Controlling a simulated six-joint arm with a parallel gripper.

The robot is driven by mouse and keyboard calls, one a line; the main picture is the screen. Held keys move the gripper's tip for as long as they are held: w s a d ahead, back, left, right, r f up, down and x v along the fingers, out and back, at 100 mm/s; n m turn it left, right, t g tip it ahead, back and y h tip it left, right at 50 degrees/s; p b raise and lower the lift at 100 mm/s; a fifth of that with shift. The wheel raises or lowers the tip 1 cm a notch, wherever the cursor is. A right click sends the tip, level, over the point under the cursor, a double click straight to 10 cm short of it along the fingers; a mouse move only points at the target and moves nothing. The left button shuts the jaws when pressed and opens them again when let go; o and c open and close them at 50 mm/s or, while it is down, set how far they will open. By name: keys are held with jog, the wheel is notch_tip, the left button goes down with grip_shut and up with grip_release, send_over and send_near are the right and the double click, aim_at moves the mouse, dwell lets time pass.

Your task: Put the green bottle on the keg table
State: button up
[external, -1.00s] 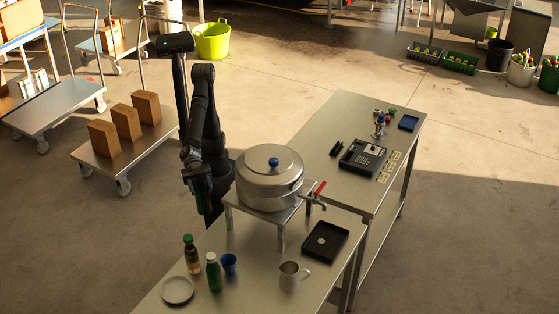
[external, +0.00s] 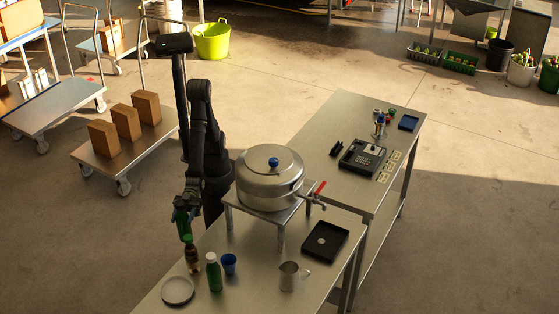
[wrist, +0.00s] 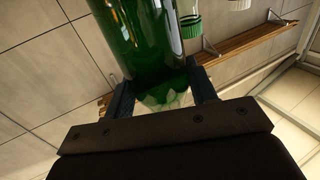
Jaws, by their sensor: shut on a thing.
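My gripper (external: 183,212) is shut on a green bottle (external: 185,228), held in the air near the left edge of the keg table (external: 255,283). In the wrist view the green bottle (wrist: 140,40) fills the space between my fingers (wrist: 162,92). In the external view its lower part overlaps the top of a brown bottle (external: 192,260); I cannot tell whether they touch. A second green bottle, white-capped (external: 213,275), stands on the table. The metal keg (external: 268,185) with a red-handled tap sits on a stand there.
A plate (external: 177,290), a blue cup (external: 229,264), a metal mug (external: 290,276) and a black tray (external: 325,240) are on the keg table. The wrist view shows a green cap (wrist: 190,25) close by the held bottle. Bare tabletop lies between cup and mug.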

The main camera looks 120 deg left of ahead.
jog(key=w+f, duration=0.7)
jog(key=f, duration=0.1)
jog(key=shift+w+f, duration=0.3)
jog(key=shift+w, duration=0.1)
jog(key=shift+a, duration=0.1)
jog(key=shift+f, duration=0.2)
jog(key=o, duration=1.2)
jog(key=shift+o, duration=0.2)
jog(key=v, duration=1.2)
jog(key=shift+r, duration=0.15)
